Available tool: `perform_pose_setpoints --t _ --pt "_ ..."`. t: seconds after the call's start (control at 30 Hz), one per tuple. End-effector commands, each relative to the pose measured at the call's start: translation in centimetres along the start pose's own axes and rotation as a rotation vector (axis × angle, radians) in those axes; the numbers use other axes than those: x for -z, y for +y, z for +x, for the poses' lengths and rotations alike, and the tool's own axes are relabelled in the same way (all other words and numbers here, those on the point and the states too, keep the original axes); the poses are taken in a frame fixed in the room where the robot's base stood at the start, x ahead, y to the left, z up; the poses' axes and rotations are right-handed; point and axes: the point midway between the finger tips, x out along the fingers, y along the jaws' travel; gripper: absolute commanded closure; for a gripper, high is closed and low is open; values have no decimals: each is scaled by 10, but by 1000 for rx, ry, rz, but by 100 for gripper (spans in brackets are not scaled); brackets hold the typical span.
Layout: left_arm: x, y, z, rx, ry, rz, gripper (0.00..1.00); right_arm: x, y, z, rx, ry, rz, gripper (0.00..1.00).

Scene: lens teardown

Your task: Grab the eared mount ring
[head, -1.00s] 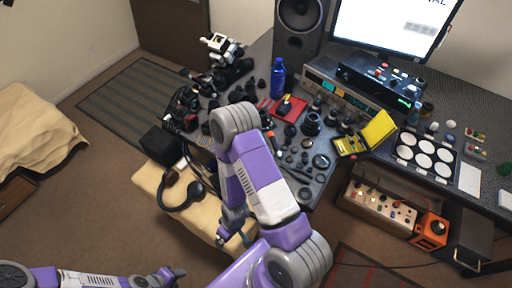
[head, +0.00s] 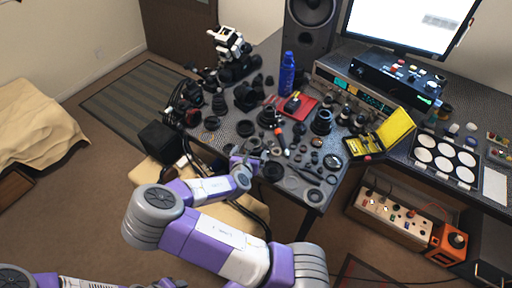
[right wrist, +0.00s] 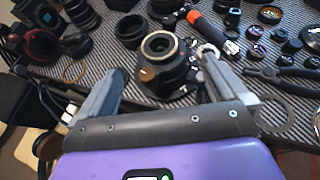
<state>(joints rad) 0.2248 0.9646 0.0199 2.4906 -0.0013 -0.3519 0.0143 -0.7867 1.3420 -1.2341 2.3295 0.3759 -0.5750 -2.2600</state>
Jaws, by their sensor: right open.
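My right gripper (right wrist: 162,78) is open and empty at the front edge of the desk, and it also shows in the head view (head: 246,164). A black lens part with a pale ring on top (right wrist: 157,46) stands just beyond and between its fingers. A small silvery ring-like piece with uneven edges (right wrist: 207,50) lies by the right fingertip, partly hidden; it may be the eared mount ring, but I cannot tell for sure. A flat grey ring (right wrist: 280,113) lies beside the right finger, and a thin brass ring (right wrist: 75,71) lies left of the left finger. My left gripper is out of view.
An orange-and-black tool (right wrist: 214,32), pliers (right wrist: 284,80) and several dark lens parts crowd the desk (head: 300,197). A blue bottle (head: 287,75), a red mat (head: 303,105) and an open yellow case (head: 394,130) stand farther back.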

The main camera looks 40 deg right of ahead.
Motion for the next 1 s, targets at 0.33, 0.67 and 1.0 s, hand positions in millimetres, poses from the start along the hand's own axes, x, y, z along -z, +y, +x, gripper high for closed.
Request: perform_pose_setpoints --t 0.33,0.67,1.0 --pt "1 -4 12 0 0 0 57 -2 -1 39 3 -6 -1 0" --pt "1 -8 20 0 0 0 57 -4 0 73 2 -5 -5 0" --pt "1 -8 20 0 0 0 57 -4 0 72 2 -4 -6 23"
